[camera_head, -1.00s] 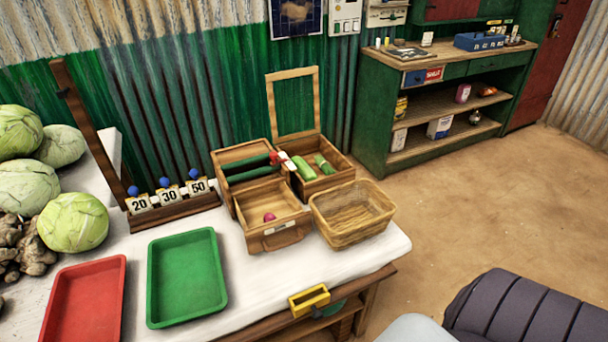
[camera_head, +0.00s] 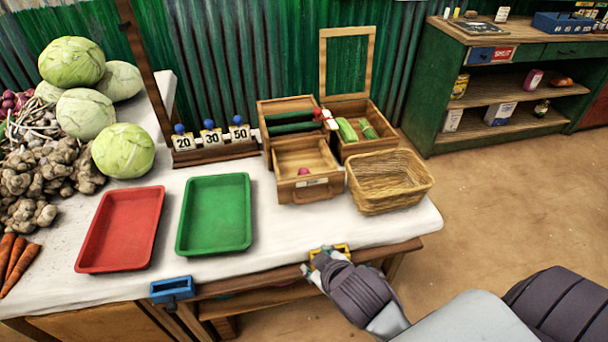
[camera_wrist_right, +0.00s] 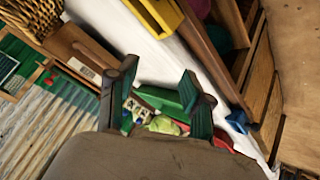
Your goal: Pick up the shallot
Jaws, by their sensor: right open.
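A small pink-red bulb (camera_head: 303,171), which looks like the shallot, lies in the pulled-out drawer (camera_head: 317,194) of the wooden box on the table. Its exact shape is too small to tell. My right gripper (camera_head: 322,257) is at the table's front edge, by a yellow handle (camera_head: 343,248), nearer to me than the drawer. In the right wrist view, my right gripper (camera_wrist_right: 158,70) has its fingers apart with nothing held between them. The bulb is not clear in that view. My left gripper is not in view.
A wicker basket (camera_head: 390,206) stands right of the drawer. A green tray (camera_head: 247,242) and a red tray (camera_head: 120,267) lie to its left. A raised lid frame (camera_head: 323,65) stands behind. Cabbages (camera_head: 124,150), ginger and carrots fill the left. Bare white tabletop lies before the drawer.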

